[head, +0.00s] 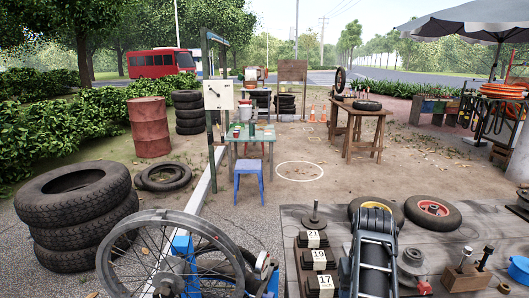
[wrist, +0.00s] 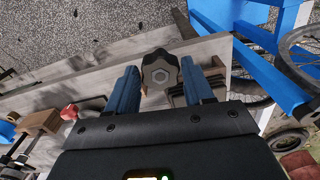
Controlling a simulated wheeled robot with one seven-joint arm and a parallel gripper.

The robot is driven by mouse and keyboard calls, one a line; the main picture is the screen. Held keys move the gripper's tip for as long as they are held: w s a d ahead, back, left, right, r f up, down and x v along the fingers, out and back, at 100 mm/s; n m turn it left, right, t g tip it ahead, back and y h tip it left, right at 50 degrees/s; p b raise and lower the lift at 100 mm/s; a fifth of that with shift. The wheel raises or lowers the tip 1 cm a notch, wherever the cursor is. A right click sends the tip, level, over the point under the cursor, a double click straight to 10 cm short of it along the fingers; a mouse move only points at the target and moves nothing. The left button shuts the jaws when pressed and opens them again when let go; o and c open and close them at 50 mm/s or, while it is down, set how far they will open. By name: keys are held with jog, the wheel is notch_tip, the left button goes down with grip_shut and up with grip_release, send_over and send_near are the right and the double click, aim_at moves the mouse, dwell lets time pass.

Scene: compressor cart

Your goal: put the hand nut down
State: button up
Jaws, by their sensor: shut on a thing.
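The hand nut (wrist: 160,76), a dark, lobed knob with a lighter hexagonal middle, sits between the fingertips in the wrist view. My gripper (wrist: 161,82) is shut on it, with one blue finger on each side. Beyond it lies the grey wooden bench top (wrist: 105,78); I cannot tell how far the nut is above it. In the head view my arm reaches over the same bench (head: 331,213), and I cannot make out the fingertips or the nut there.
Number-marked stacks (head: 313,239) and a disc with an upright post (head: 314,219) stand left of my arm. A grey cone-shaped part (head: 411,259), a red part (head: 424,287), a wooden tool block (head: 466,276) and a red-hubbed wheel (head: 433,212) lie right. A spoked wheel (head: 112,262) stands left.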

jog(key=s+f+n+b, duration=0.1)
jog(key=s+f, duration=0.9)
jog(key=s, duration=0.3)
jog(key=shift+s+d+f, duration=0.3)
jog(key=shift+s+f, duration=0.05)
